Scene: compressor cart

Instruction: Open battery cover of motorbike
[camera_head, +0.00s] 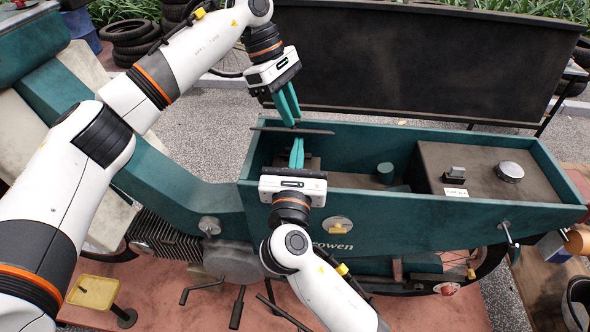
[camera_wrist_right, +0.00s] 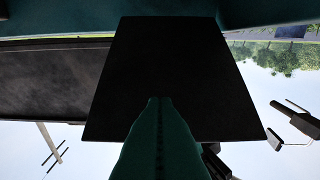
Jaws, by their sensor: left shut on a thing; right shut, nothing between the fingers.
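The motorbike's teal box (camera_head: 430,222) stands in the middle and right of the head view, its left part open at the top. The battery cover, a thin dark plate (camera_head: 318,132), shows nearly edge-on above the box's back left rim. My left gripper (camera_head: 291,123) comes from above, and its teal fingers are shut on the plate. My right gripper (camera_head: 297,141) is shut and empty, its tips just below the plate. In the right wrist view the plate (camera_wrist_right: 175,60) is a broad dark panel in front of the shut fingers (camera_wrist_right: 160,102); contact cannot be told.
The box's right part has a closed dark top with a silver cap (camera_head: 510,171) and a black fitting (camera_head: 455,174). A teal cylinder (camera_head: 385,172) stands inside the open part. A dark panel (camera_head: 410,60) stands behind. A yellow pedal (camera_head: 93,292) is at lower left.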

